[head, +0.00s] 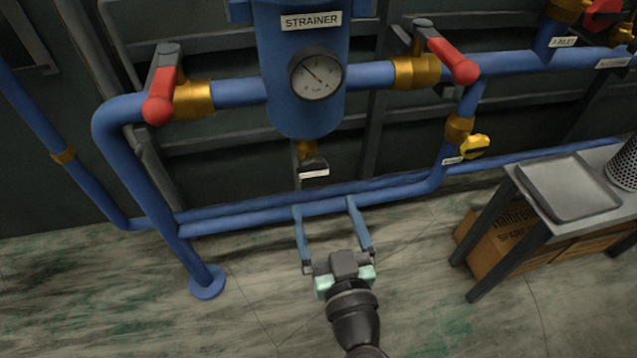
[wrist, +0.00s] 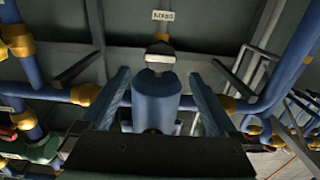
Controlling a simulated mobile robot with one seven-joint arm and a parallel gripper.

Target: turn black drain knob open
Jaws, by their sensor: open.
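The black drain knob (head: 312,163) hangs from a small brass fitting (head: 304,148) under the blue strainer (head: 300,110) in the head view. A white tag sits on its front and hides part of it. My gripper (head: 325,205) is open and empty, its two blue-grey fingers pointing up the picture toward the wall. The fingertips appear below the knob in the head view and are apart from it. In the wrist view, a blue cylinder (wrist: 156,102) with a pale grey-white piece (wrist: 159,54) above it shows between the open fingers (wrist: 158,75); I cannot tell the knob there.
Blue horizontal pipes (head: 260,215) run behind the fingers near the floor. Red-handled valves (head: 158,108) and (head: 466,71) flank the strainer, and a yellow knob (head: 475,146) is at right. A bench with a metal tray (head: 568,187) stands right. The floor at left is clear.

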